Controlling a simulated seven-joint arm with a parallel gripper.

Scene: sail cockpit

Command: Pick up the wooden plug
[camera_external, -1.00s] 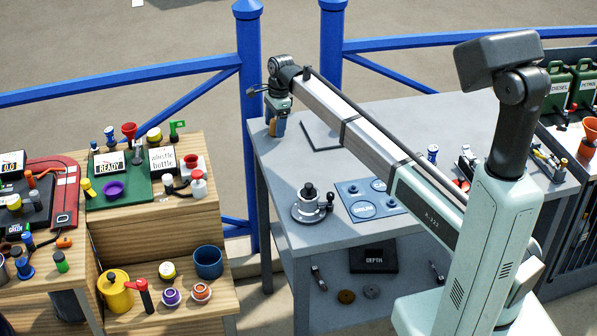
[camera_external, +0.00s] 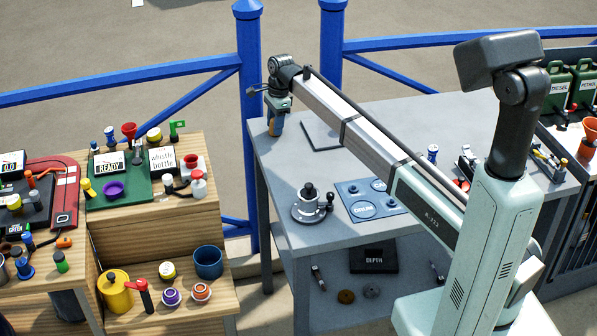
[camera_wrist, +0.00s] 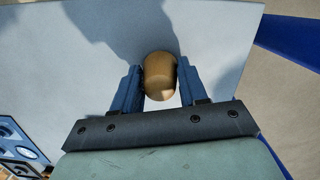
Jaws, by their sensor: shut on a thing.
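The wooden plug (camera_wrist: 159,74) is a rounded tan piece between the two blue fingers of my gripper (camera_wrist: 155,88) in the wrist view. The fingers touch it on both sides, and my gripper is shut on it. In the external view my gripper (camera_external: 276,126) points down over the far left corner of the grey table (camera_external: 273,160). The plug is small there and mostly covered by the fingers. I cannot tell whether its lower end touches the tabletop.
A flat grey plate (camera_external: 320,135) lies right of my gripper. A winch-like metal piece (camera_external: 311,205) and a blue panel (camera_external: 365,203) are nearer the front. A blue fence post (camera_external: 250,120) stands beside the table's left edge.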

